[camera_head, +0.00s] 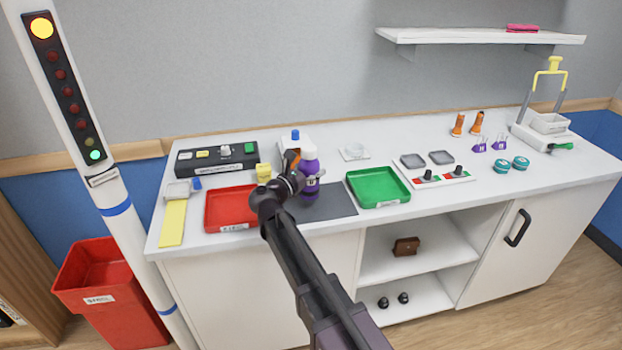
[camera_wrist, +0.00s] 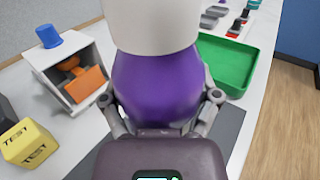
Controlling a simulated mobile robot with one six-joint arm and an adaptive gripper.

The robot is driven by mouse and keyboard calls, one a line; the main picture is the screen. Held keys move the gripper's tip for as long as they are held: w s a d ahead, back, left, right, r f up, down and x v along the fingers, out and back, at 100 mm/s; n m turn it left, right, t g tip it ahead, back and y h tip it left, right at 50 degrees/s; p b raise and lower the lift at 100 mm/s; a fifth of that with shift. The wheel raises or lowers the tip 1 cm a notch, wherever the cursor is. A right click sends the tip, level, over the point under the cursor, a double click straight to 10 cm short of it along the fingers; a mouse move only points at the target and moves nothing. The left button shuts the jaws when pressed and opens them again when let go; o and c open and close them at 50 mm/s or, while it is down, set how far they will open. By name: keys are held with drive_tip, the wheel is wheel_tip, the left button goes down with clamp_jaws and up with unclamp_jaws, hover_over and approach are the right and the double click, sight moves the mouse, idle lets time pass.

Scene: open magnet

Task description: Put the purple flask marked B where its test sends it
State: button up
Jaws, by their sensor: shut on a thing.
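A purple flask (camera_head: 310,168) stands upright above or on the dark grey mat (camera_head: 335,203); I cannot tell if its base touches. It has a small pale label, too small to read surely. My gripper (camera_head: 306,183) is shut on it, and in the wrist view its fingers (camera_wrist: 162,112) close on both sides of the purple body (camera_wrist: 157,85). A white tester with a blue button (camera_head: 295,135) and an orange flap (camera_wrist: 85,84) stands behind. A yellow TEST block (camera_wrist: 28,143) is beside it. A red tray (camera_head: 225,222) is left, a green tray (camera_head: 378,202) right.
A black panel with several controls (camera_head: 215,160) is at the back left. The light pole (camera_head: 75,100) shows yellow on top and green at the bottom. A red bin (camera_head: 100,300) stands on the floor. Small purple flasks (camera_head: 490,145) and teal pots (camera_head: 510,164) stand right.

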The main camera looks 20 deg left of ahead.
drive_tip(key=shift+f+b, duration=1.25)
drive_tip(key=shift+f, duration=0.25)
drive_tip(key=shift+f, duration=0.2)
drive_tip(key=o, duration=1.1)
drive_tip(key=shift+o, duration=0.2)
drive_tip(key=shift+s+r, duration=0.1)
drive_tip(key=shift+r, duration=0.15)
drive_tip(key=v, duration=1.2)
drive_tip(key=shift+f, duration=0.1)
